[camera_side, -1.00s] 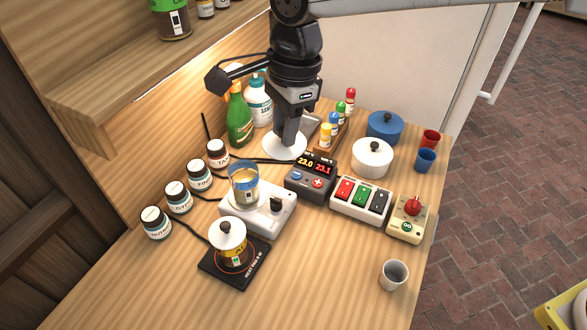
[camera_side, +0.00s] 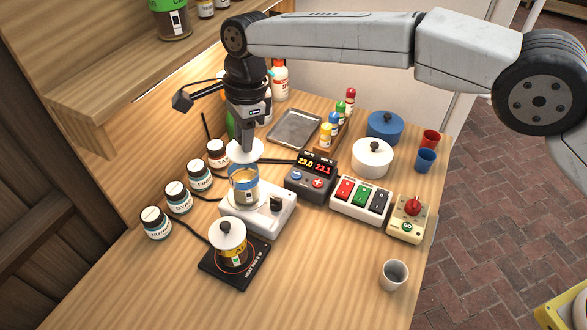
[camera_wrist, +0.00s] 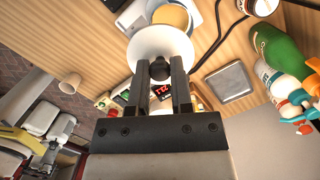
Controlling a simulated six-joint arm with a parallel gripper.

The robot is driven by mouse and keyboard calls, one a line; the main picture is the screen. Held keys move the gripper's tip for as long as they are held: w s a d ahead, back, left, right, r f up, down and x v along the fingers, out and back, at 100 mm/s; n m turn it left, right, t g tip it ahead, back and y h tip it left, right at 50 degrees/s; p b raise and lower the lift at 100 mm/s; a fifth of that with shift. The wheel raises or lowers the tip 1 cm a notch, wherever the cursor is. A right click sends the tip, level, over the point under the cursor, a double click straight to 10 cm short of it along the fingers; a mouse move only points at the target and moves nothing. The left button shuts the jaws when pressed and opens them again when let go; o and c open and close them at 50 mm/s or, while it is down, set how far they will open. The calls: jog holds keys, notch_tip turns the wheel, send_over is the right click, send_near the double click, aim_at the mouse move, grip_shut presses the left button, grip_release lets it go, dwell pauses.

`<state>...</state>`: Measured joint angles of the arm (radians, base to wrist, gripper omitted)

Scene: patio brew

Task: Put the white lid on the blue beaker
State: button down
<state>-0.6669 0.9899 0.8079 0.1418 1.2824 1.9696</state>
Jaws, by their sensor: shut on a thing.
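The white lid (camera_side: 245,151) is a round disc held by my gripper (camera_side: 246,143), which is shut on its knob. The lid is in the air just above the blue beaker (camera_side: 244,185). The beaker is clear with a blue band, holds a tan liquid and stands on the white stirrer plate (camera_side: 271,220). In the wrist view the white lid (camera_wrist: 160,42) is in front of the jaws of my gripper (camera_wrist: 162,72). It covers part of the beaker there, and the tan liquid (camera_wrist: 171,16) shows beyond its edge.
A lidded jar (camera_side: 231,243) sits on the black hot plate (camera_side: 236,265). Several labelled bottles (camera_side: 200,175) stand to the left. The control box (camera_side: 311,178) is to the right. A grey metal tray (camera_side: 295,127) lies behind.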

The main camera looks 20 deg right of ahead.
aim_at(241, 152)
jog(key=shift+w+a+f, duration=0.35)
jog(key=shift+w+f, duration=0.15)
jog(key=shift+f, duration=0.2)
jog(key=shift+f, duration=0.1)
jog(key=shift+w+a+f, duration=0.1)
jog(key=shift+w+f, duration=0.05)
jog(key=shift+f, duration=1.5)
jog(key=shift+f, duration=0.45)
jog(key=c, duration=0.5)
grip_release()
jog(key=shift+r, duration=0.1)
jog(key=r, duration=0.4)
jog(key=d+r, duration=0.1)
jog(key=r, duration=0.7)
jog(key=shift+w+d+r, duration=0.2)
jog(key=shift+d+r, duration=0.1)
jog(key=shift+d, duration=0.1)
